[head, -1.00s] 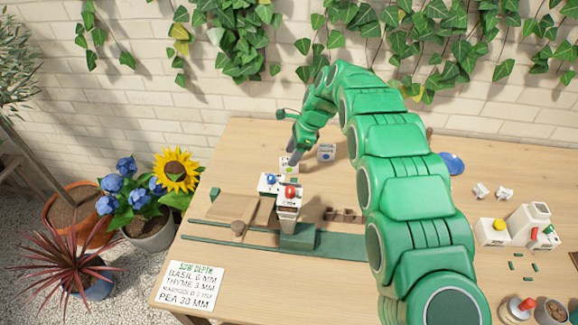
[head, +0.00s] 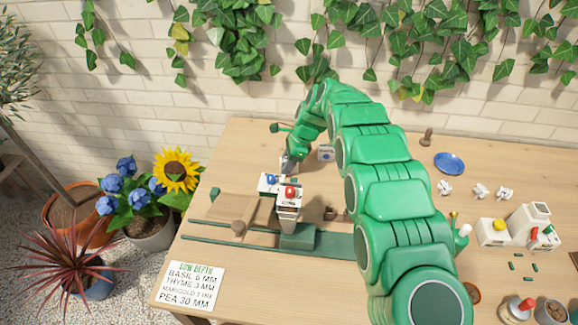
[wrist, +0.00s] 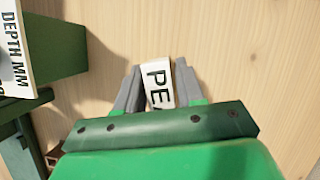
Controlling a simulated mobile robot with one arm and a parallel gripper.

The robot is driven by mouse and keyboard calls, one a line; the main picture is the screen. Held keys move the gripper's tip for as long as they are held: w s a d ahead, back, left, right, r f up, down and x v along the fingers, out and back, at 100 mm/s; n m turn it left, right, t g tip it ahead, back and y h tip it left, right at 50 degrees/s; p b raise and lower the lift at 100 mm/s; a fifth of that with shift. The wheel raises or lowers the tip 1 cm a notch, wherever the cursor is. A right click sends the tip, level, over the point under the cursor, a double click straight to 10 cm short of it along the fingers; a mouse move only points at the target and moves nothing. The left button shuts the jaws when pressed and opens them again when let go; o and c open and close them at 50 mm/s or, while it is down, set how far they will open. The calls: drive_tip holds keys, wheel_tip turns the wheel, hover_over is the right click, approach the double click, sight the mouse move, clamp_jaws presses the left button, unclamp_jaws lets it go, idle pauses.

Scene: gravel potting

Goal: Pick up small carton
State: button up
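A small white carton with "PE" and part of another letter in black (wrist: 158,84) lies between the two grey fingers of my gripper (wrist: 160,78) in the wrist view. The fingers stand close along both its sides, and I cannot tell whether they press on it. In the head view my gripper (head: 287,163) points down at the table behind the white device with blue and red knobs (head: 288,200). The carton there is mostly hidden by the gripper. Another small white carton with a blue mark (head: 326,153) stands just right of the gripper, partly behind my arm.
The device stands on a green base (head: 300,238) close in front of the gripper. A blue saucer (head: 450,163), crumpled white pieces (head: 480,191) and a white machine (head: 520,226) lie to the right. A brick wall stands behind the table.

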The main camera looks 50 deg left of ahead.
clamp_jaws()
